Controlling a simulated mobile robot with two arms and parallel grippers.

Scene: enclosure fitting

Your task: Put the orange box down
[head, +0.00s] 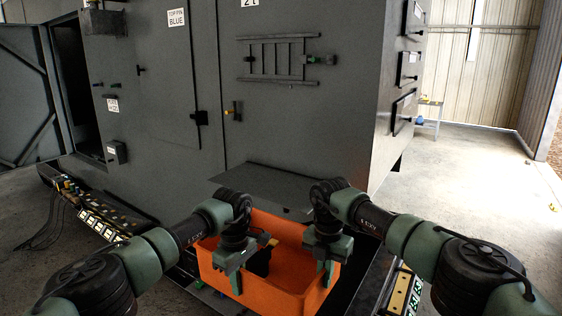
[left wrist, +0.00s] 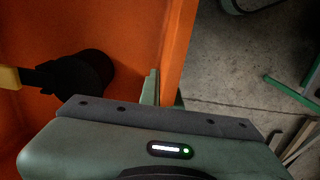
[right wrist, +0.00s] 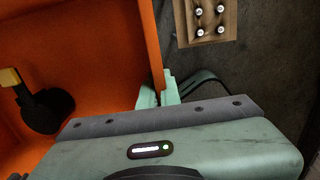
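The orange box (head: 290,270) is open-topped and sits low in front of me, just before the dark enclosure. A black object with a yellow part (head: 262,258) is inside it; it also shows in the left wrist view (left wrist: 85,75) and the right wrist view (right wrist: 45,108). My left gripper (head: 236,282) is shut on the box's wall at left, with its fingers either side of the wall in the left wrist view (left wrist: 162,88). My right gripper (head: 326,275) grips the wall at right likewise (right wrist: 158,92). The box's underside is hidden; I cannot tell whether it touches anything.
The dark enclosure (head: 300,130) with doors and handles stands close ahead. A grey ledge (head: 262,190) juts out just behind the box. A strip of parts (head: 90,208) lies at left, and a panel with light blocks (head: 402,290) at right. Open concrete floor (head: 450,185) lies right.

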